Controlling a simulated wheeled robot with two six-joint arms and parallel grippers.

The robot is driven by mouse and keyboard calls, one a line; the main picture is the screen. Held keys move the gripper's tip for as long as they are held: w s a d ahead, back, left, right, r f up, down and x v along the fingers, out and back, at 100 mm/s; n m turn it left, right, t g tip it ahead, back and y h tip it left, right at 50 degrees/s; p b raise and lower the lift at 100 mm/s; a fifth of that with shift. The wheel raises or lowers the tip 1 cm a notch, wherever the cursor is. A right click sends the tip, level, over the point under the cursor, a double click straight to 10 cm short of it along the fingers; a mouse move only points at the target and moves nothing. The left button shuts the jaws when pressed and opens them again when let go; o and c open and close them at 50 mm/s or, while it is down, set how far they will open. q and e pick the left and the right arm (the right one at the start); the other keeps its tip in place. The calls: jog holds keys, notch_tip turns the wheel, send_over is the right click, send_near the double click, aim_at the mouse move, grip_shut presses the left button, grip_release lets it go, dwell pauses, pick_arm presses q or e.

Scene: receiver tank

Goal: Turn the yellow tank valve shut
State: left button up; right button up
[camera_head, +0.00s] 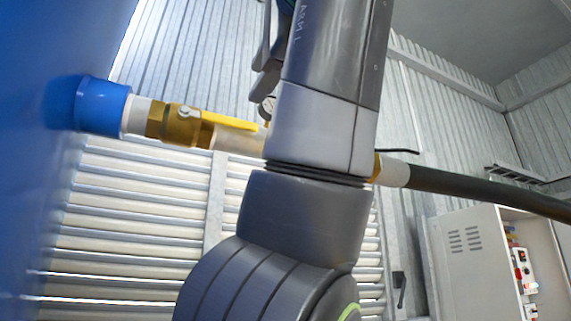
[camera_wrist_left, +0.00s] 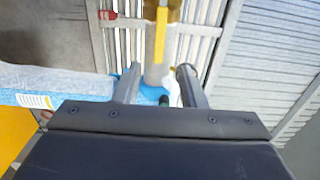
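The yellow valve handle (camera_head: 230,121) sits on a brass valve body (camera_head: 182,126), lying along the pipe. The pipe comes out of a blue fitting (camera_head: 102,106) on the blue tank (camera_head: 35,160). In the left wrist view the yellow handle (camera_wrist_left: 161,40) is ahead, above the space between the fingers. My left gripper (camera_wrist_left: 158,82) is open, its two fingers spread, with nothing seen held. In the head view my left arm hides part of the pipe, and only dark parts of my left gripper (camera_head: 266,65) show beside it. My right gripper is not in view.
A dark hose (camera_head: 480,188) runs right from the pipe. An open grey cabinet (camera_head: 470,260) with red and white devices stands at the lower right. Corrugated and slatted metal walls (camera_head: 130,220) lie behind.

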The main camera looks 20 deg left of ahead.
aim_at(234, 121)
pick_arm(q)
jog(key=p+x, duration=0.6)
jog(key=x, duration=0.5)
jog(key=shift+d, duration=0.1)
jog(key=shift+w, duration=0.1)
grip_shut()
